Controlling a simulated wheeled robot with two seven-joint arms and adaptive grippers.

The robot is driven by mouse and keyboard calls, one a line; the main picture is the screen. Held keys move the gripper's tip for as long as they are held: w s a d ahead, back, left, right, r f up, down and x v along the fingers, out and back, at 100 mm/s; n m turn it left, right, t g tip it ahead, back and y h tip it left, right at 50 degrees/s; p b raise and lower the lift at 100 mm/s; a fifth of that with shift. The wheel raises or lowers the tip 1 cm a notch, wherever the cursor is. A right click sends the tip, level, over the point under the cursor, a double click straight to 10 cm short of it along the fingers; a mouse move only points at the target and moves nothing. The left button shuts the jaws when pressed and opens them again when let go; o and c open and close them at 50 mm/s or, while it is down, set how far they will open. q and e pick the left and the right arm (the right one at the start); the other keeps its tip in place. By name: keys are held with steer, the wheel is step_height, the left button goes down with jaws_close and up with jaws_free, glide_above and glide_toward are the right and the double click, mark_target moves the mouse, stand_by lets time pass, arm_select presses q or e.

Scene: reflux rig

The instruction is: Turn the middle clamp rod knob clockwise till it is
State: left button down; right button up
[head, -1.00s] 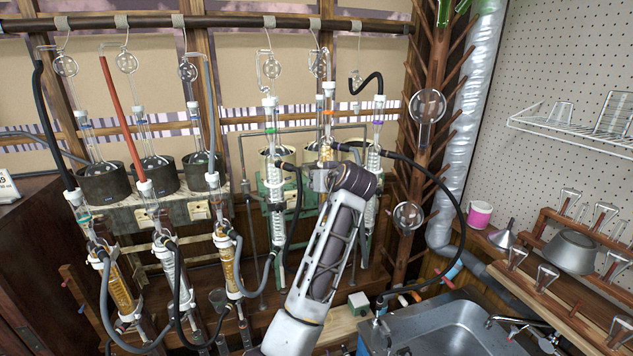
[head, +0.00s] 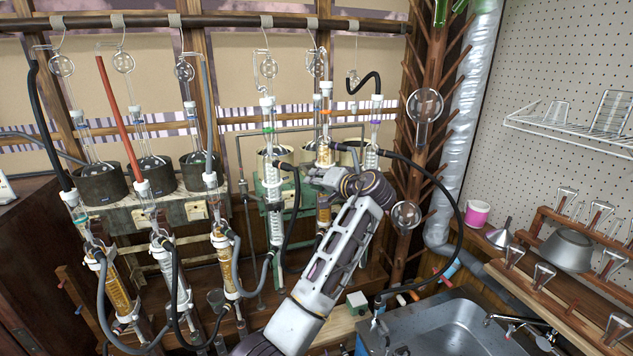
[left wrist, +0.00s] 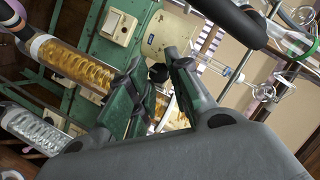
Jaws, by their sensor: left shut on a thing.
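My left gripper (head: 322,179) reaches in among the glass columns on the right half of the rig, in front of the green panel. In the left wrist view its two fingers (left wrist: 156,68) stand on either side of a small black knob (left wrist: 158,73), and they are shut on it. The knob's far side and its rod are mostly hidden by the fingers. In the head view the knob is hidden behind my gripper and wrist. How far the knob is turned cannot be told. My right gripper is in neither view.
A glass column with amber coil (left wrist: 72,66) lies close beside the fingers in the wrist view. A black hose (head: 452,190) loops right of my arm. The sink (head: 450,325) is at the lower right. Condensers with grey hoses (head: 105,300) crowd the left.

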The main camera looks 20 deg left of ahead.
arm_select(q)
steer(key=shift+r, duration=0.1)
stand_by(0.3)
steer(key=c, duration=1.3)
jaws_free()
steer(key=v, duration=0.8)
